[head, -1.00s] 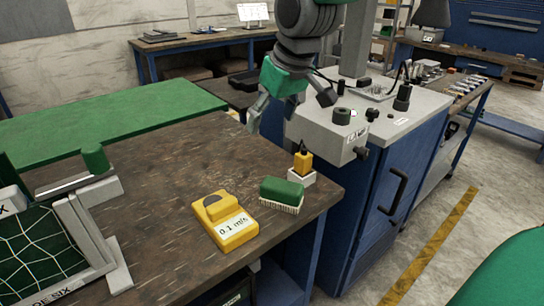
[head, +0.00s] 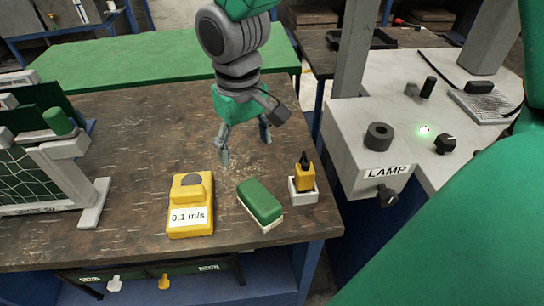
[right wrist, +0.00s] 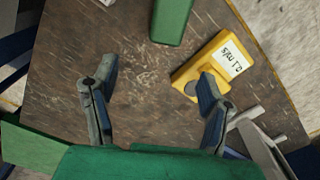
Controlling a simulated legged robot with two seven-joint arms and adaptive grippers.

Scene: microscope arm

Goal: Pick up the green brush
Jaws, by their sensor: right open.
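The green brush (head: 260,199) has a green back and pale bristles and lies on the brown tabletop near its front edge. It also shows at the top of the right wrist view (right wrist: 171,20), partly cut off by the frame. My right gripper (head: 245,148) is open and empty above the table, behind the brush in the head view. In the right wrist view its two fingers (right wrist: 158,95) are spread wide with bare tabletop between them, apart from the brush. My left gripper is not in view.
A yellow device (head: 190,207) marked 0.1 m/s stands left of the brush. A yellow bottle (head: 304,177) in a white holder (head: 303,196) stands close to its right. A grey LAMP box (head: 377,160) is farther right. Bare tabletop (head: 140,140) lies behind the yellow device.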

